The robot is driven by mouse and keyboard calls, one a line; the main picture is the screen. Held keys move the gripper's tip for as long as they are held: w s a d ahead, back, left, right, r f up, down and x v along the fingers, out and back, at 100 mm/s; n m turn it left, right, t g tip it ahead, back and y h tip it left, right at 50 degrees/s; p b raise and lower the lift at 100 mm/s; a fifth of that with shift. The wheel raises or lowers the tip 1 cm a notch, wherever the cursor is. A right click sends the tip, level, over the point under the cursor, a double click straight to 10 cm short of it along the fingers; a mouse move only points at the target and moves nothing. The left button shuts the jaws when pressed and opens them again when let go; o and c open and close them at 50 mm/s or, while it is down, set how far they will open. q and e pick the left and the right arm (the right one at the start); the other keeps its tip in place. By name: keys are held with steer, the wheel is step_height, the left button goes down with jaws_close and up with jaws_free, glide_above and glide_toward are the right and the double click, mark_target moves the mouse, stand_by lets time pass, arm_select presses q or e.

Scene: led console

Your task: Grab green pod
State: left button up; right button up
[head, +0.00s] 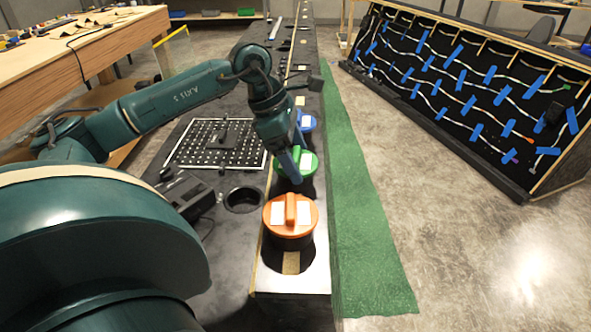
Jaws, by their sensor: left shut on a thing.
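The green pod (310,163) sits on the narrow black console in the middle of the view, between the orange pod and the blue pod. My left arm comes in from the left, and my left gripper (291,166) points down onto the green pod. It is shut on the pod's top; the fingertips and handle are mostly hidden by the gripper and arm. The pod appears upright in its place. My right gripper is out of view.
An orange pod (291,222) with a raised handle stands nearer me, and a blue pod (306,122) stands behind. A perforated board (190,152) and an empty round hole (243,199) lie left. A green mat (365,240) and a cable board (470,95) are right.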

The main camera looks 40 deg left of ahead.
arm_select(q)
steer(key=c, duration=0.4)
steer(key=shift+r, duration=0.15)
